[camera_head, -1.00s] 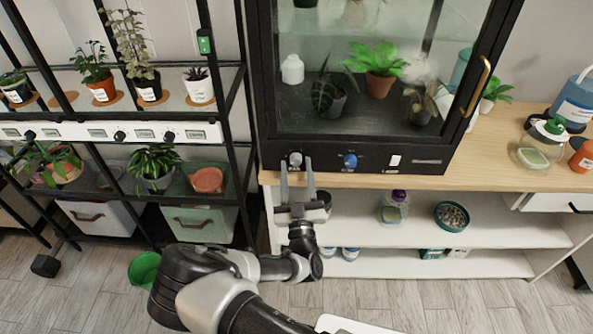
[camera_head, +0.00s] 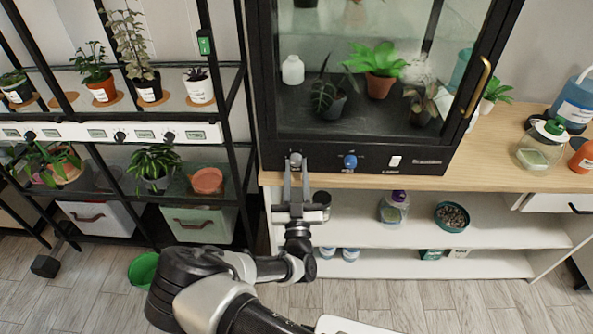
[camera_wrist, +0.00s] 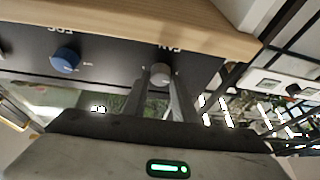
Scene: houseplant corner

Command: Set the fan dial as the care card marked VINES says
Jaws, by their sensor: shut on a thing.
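The grey fan dial (camera_head: 296,159) sits at the left end of the black panel under the glass cabinet. It also shows in the wrist view (camera_wrist: 160,74), beside lettering that appears to read FAN upside down. My gripper (camera_head: 296,170) is shut on the dial, with one finger on each side of it; the wrist view shows my gripper (camera_wrist: 162,90) around it too. The blue dial (camera_head: 350,161), marked FOG in the wrist view (camera_wrist: 65,60), stands apart to the right. I cannot make out a care card marked VINES.
A white switch (camera_head: 395,161) is further right on the panel. The wooden counter edge (camera_head: 400,181) runs just below it. A black plant rack (camera_head: 245,120) stands close on the left. Open white shelves (camera_head: 440,235) lie below the counter.

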